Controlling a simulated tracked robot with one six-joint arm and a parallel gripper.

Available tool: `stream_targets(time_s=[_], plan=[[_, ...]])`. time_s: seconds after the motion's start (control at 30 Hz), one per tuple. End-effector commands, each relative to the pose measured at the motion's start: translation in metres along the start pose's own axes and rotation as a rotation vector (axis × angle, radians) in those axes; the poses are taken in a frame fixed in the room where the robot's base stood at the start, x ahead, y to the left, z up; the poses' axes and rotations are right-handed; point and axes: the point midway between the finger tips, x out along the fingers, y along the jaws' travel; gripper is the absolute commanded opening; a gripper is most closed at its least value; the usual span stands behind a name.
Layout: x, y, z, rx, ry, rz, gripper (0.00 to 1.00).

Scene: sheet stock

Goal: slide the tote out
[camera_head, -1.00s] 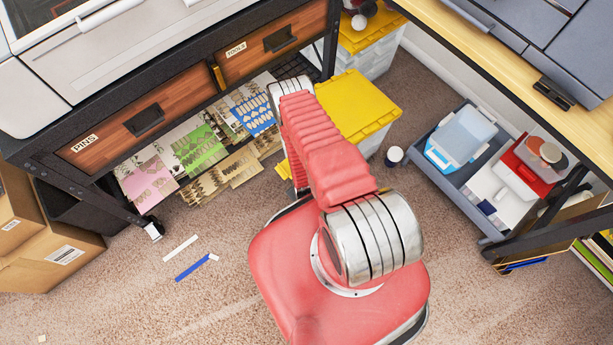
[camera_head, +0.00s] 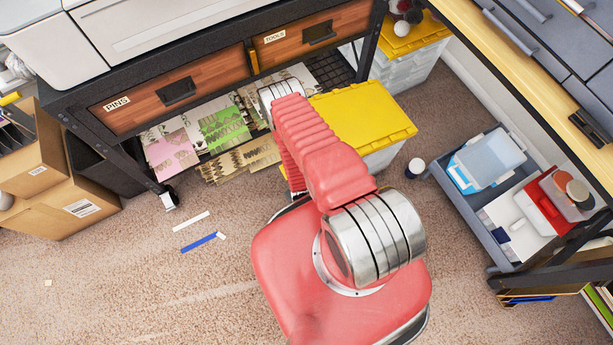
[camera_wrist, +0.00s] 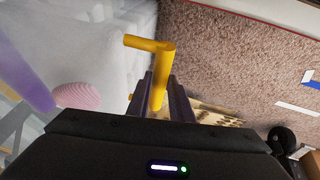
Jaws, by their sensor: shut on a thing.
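The tote has a yellow lid (camera_head: 362,112) and a pale, see-through body (camera_head: 383,158). It stands on the carpet by the front of the dark workbench, partly hidden by my red arm. The arm hides my gripper in the head view. In the wrist view my gripper (camera_wrist: 160,92) is shut on a yellow handle (camera_wrist: 160,70), which rises between the dark fingers. The tote's cloudy wall (camera_wrist: 85,50) fills the left of that view, with a pink rounded shape (camera_wrist: 77,96) showing there.
A second yellow-lidded tote (camera_head: 420,38) stands behind. A small dark bottle (camera_head: 415,168) is just right of the tote. A grey bin (camera_head: 455,190) holds boxes at right. Cut card sheets (camera_head: 215,135) lie under the bench. Front-left carpet is open, with white and blue strips (camera_head: 200,243).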

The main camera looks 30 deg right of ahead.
Motion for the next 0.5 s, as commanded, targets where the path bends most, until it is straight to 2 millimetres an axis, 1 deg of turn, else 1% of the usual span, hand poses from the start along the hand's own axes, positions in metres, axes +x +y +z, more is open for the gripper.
stream_targets(time_s=[0.03, 0.07, 0.1, 0.3, 0.5], plan=[[0.0006, 0.0008, -0.011, -0.001, 0.02, 0.002, 0.0], [0.0006, 0.0009, -0.0109, -0.001, 0.02, 0.002, 0.21], [0.0005, 0.0009, -0.0104, -0.001, 0.019, 0.002, 0.24], [0.0001, 0.0007, -0.0057, -0.001, 0.011, 0.001, 0.38], [-0.0001, 0.0007, -0.0033, 0.0, 0.006, 0.001, 0.38]])
